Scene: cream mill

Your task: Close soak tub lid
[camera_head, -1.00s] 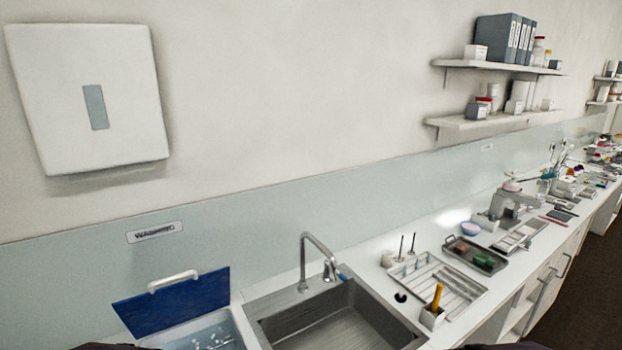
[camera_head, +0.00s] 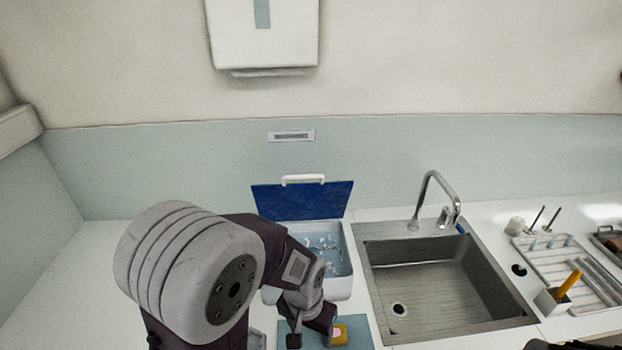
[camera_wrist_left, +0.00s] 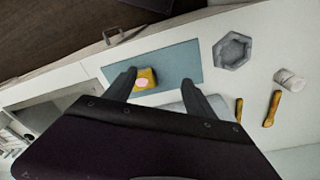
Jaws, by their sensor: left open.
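The soak tub (camera_head: 340,282) is a pale box on the counter, left of the sink. Its blue lid (camera_head: 300,201) stands raised at the back, with a white handle (camera_head: 304,179) along its top edge. Small clear and whitish bits show inside the tub. My left gripper (camera_head: 312,335) is in front of the tub, low over a blue-grey mat, and partly hidden by my own arm. In the left wrist view its two fingers (camera_wrist_left: 158,84) are apart, with a yellow block with a pink top (camera_wrist_left: 144,79) showing between or beyond them.
The mat (camera_wrist_left: 185,60) lies before the tub. In the left wrist view, a grey hexagonal dish (camera_wrist_left: 232,50), a white jar (camera_wrist_left: 290,80) and wooden-handled tools (camera_wrist_left: 271,108) lie beside it. The sink (camera_head: 430,285) and faucet (camera_head: 437,200) stand right of the tub. The counter's left is clear.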

